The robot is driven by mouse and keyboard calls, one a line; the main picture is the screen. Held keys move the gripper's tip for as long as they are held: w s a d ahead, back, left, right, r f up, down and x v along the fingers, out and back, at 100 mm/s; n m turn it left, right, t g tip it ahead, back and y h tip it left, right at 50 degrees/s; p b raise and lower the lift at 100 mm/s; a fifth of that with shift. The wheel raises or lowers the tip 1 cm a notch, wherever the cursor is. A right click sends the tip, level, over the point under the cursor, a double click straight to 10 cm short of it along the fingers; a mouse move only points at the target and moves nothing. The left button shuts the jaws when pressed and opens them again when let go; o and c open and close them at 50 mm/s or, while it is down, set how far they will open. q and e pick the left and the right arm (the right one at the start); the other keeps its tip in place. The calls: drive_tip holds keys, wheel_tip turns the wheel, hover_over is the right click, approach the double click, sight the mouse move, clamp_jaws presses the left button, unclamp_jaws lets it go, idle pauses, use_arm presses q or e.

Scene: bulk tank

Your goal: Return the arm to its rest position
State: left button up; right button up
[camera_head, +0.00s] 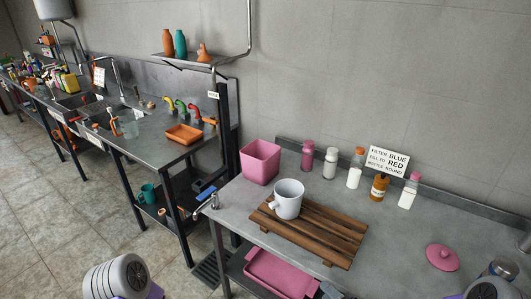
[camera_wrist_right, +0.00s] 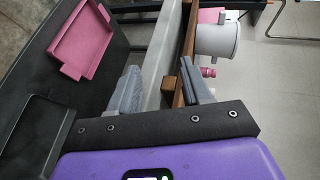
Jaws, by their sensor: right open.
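My right gripper (camera_head: 332,291) shows only as grey fingertips at the bottom edge of the head view, in front of the bench's near edge. In the right wrist view the right gripper (camera_wrist_right: 163,85) is open, its two grey fingers apart with nothing held between them. The bench edge and wooden rack lie beyond the fingers. A white mug (camera_head: 288,199) stands upright on the wooden slatted rack (camera_head: 318,232), apart from the gripper; it also shows in the wrist view (camera_wrist_right: 215,40). My left gripper is out of view; only part of the left arm shows at bottom left.
The grey bench (camera_head: 398,239) carries a pink bin (camera_head: 260,162), several bottles, a sign (camera_head: 388,160) and a pink lid (camera_head: 442,257). A can (camera_head: 500,270) stands near my right arm. A blue-handled tap (camera_head: 207,195) juts from the left edge. A pink tray (camera_head: 280,274) lies below.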

drive_tip(key=s+a+f+n+g+h, duration=0.1)
drive_tip(key=s+a+f+n+g, duration=0.3)
drive_tip(key=s+f, duration=0.5)
drive_tip(key=s+a+f+n+g+h, duration=0.1)
drive_tip(key=s+a+f+n+g, duration=0.3)
drive_tip(key=s+f+g, duration=0.4)
drive_tip(key=shift+s+a+f+h, duration=0.45)
drive_tip(key=shift+a+f, duration=0.1)
drive_tip(key=shift+f, duration=0.1)
